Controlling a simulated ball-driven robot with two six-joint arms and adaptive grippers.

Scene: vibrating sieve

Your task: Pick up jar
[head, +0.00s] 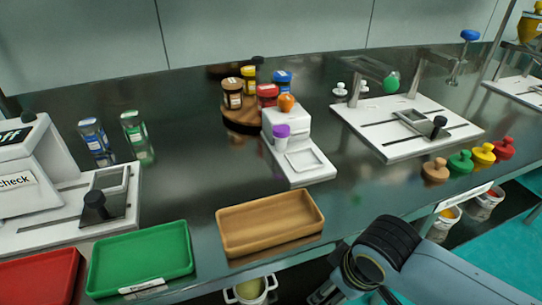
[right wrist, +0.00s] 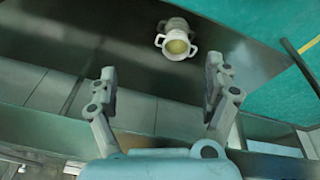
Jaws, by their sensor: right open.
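Several lidded jars stand on a round wooden stand (head: 240,122) at the back, among them a brown one (head: 233,94), a yellow one (head: 249,80), a red one (head: 267,95) and a blue one (head: 282,82). Two more jars, blue-labelled (head: 94,137) and green-labelled (head: 134,127), stand at the left. A white two-handled pot (head: 250,290) shows below the table's front edge. In the right wrist view, a two-handled pot (right wrist: 176,42) with yellowish contents lies beyond my right gripper (right wrist: 160,72), which is open and empty. My left gripper is out of view.
A wooden tray (head: 226,238), green tray (head: 105,268) and red tray (head: 40,280) line the front edge. White devices (head: 345,120) stand at centre and right, with coloured knobs (head: 460,161) in front. Below the edge at right are more pots (head: 446,217). The middle-left tabletop is clear.

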